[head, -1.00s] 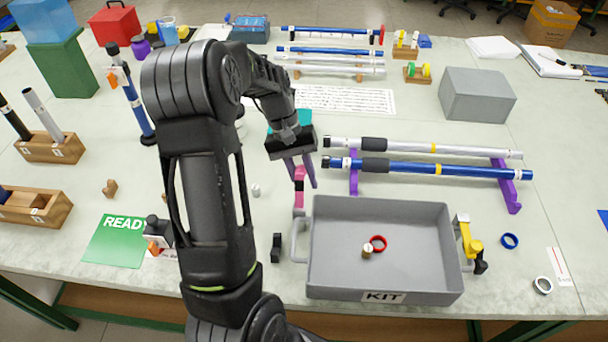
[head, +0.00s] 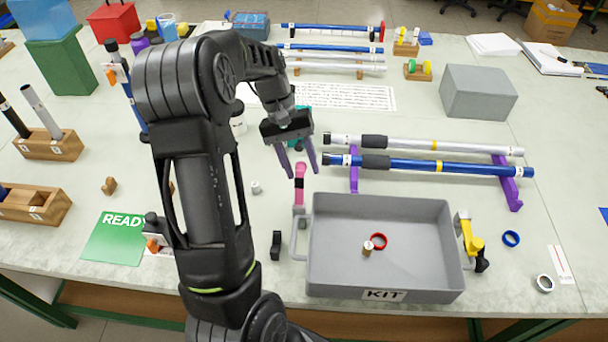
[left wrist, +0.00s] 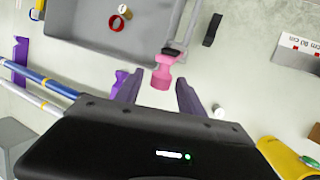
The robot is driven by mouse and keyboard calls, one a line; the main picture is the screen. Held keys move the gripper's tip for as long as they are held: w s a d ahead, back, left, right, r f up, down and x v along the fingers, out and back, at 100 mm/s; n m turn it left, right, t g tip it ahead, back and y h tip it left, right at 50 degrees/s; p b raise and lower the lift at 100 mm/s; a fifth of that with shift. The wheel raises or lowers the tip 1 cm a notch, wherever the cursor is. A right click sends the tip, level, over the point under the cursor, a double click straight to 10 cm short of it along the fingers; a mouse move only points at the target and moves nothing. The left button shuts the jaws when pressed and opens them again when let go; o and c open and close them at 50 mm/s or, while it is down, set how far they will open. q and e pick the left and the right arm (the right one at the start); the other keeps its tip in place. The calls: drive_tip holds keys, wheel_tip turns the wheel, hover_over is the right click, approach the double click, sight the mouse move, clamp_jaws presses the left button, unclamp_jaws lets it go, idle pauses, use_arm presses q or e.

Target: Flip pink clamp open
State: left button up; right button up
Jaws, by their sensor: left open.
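The pink clamp (head: 299,178) stands at the left end of the grey KIT tray (head: 330,201), near the tray's back left corner and wire handle. In the left wrist view the pink clamp (left wrist: 162,75) lies between and just beyond the tips of my left gripper, and its pink part points toward me. My left gripper (head: 300,172) is open and empty, its two purple-grey fingers pointing down just above and behind the clamp. In the left wrist view the fingers (left wrist: 155,88) stand apart on either side of the clamp. I cannot tell whether they touch it. My right gripper is not in view.
The tray holds a red ring (head: 379,241) and a small tan cylinder (head: 368,248). A yellow clamp (head: 471,240) is at its right end. A blue rod (head: 440,168) and a silver rod (head: 450,147) rest on purple stands behind. A black block (head: 276,245) stands left of the tray.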

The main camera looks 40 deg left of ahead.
use_arm(q)
drive_tip(key=v, duration=0.4)
drive_tip(key=shift+a+r, duration=0.1)
drive_tip(key=shift+r, duration=0.1)
idle(0.4)
